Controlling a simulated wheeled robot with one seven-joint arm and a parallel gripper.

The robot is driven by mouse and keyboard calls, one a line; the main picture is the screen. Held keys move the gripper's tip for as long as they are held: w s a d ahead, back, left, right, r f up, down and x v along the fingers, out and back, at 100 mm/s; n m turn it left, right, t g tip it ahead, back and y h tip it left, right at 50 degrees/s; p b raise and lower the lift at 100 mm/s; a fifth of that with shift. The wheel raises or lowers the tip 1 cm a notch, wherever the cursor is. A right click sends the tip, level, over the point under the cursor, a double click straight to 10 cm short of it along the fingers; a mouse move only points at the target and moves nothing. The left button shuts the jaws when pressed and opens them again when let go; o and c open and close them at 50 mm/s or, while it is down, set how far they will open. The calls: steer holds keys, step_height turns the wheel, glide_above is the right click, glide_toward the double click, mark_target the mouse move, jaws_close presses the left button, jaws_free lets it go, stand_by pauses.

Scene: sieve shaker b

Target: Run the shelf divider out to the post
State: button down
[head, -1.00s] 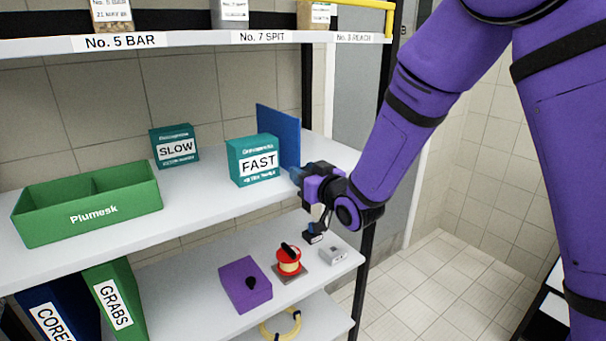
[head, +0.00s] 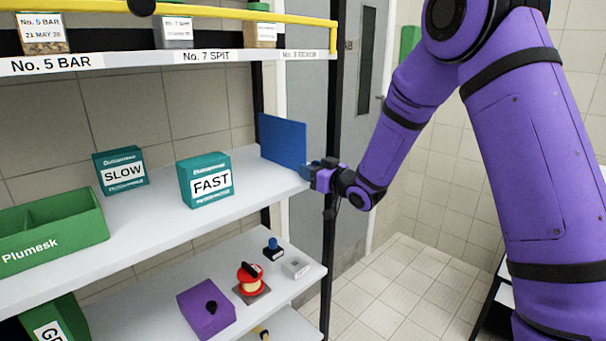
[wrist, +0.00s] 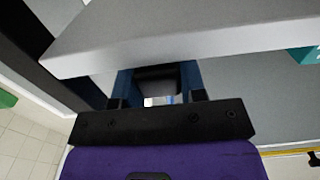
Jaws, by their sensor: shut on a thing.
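The shelf divider is a blue upright panel (head: 283,141) standing on the white middle shelf (head: 150,232), near its right end. My gripper (head: 308,172) is shut on the divider's front edge, at the shelf's front. The black post (head: 333,105) rises at the shelf's right front corner; in the head view a small gap shows between divider and post. In the wrist view my gripper's blue fingers (wrist: 158,85) reach under the pale shelf edge (wrist: 180,40), with a dark piece between them; the divider's panel cannot be made out there.
Teal FAST (head: 206,182) and SLOW (head: 122,172) boxes and a green Plumesk bin (head: 50,228) stand left of the divider. A yellow rail (head: 200,14) runs along the top shelf.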

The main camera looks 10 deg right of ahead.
steer(key=shift+d, duration=0.1)
steer(key=c, duration=0.7)
jaws_free()
steer(key=v, duration=1)
steer(key=shift+s+d, duration=0.25)
steer(key=shift+s, duration=0.05)
